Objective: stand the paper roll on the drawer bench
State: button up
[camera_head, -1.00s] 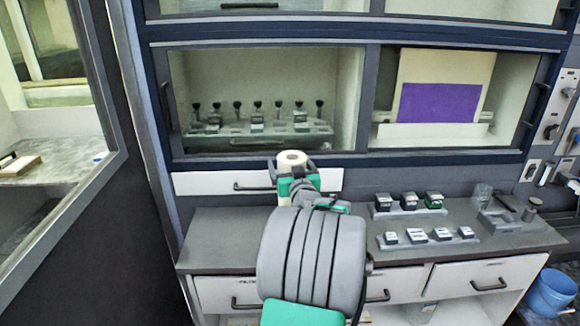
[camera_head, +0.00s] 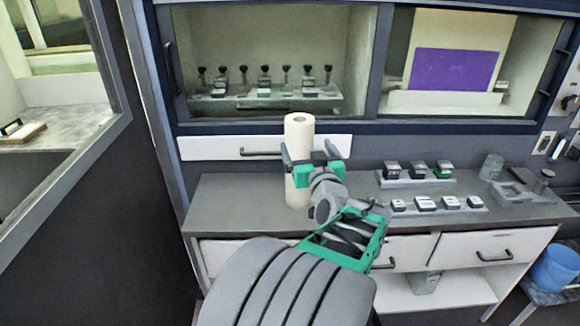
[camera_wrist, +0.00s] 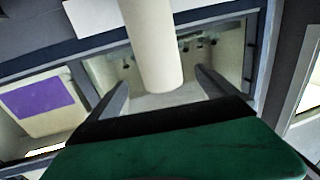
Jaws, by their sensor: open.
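The paper roll (camera_head: 299,135) is a tall cream cylinder standing upright in the head view. Its lower end appears to rest on the grey top of the drawer bench (camera_head: 235,200), towards the left part. My gripper (camera_head: 310,162) is at the roll's middle height, with its fingers open on either side of it. In the wrist view the roll (camera_wrist: 150,45) shows between the two spread fingers (camera_wrist: 162,92). Whether a finger touches the roll is hard to tell. Part of the roll's right side is hidden behind my gripper in the head view.
Several small blocks on grey racks (camera_head: 415,180) stand on the bench's right half, with a glass (camera_head: 491,167) beyond them. A glazed cabinet (camera_head: 270,60) is behind the bench. A blue bucket (camera_head: 555,267) is at far right. The bench's left end is clear.

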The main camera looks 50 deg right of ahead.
jog(key=w+a+f+n+g+y, duration=0.1)
jog(key=w+a+f+n+y, duration=0.2)
jog(key=a, duration=0.4)
jog(key=w+a+f+g+y, duration=0.1)
jog(key=w+a+f+y, duration=0.2)
jog(key=w+a, duration=0.3)
jog(key=w+a+f+n+g+y, duration=0.1)
jog(key=w+a+f+n+y, duration=0.15)
jog(key=a, duration=0.65)
jog(key=s+a+f+n+g+y, duration=0.1)
jog(key=s+a+f+g, duration=0.2)
jog(key=s+a, duration=0.3)
jog(key=s+a+f+n+g+y, duration=0.1)
jog(key=s+a+f+g, duration=0.3)
jog(key=a, duration=1)
jog(key=s+y, duration=0.1)
jog(key=s, duration=0.2)
jog(key=shift+a+f+g, duration=0.15)
jog(key=shift+a+g, duration=0.1)
jog(key=shift+g, duration=0.05)
jog(key=shift+n, duration=0.25)
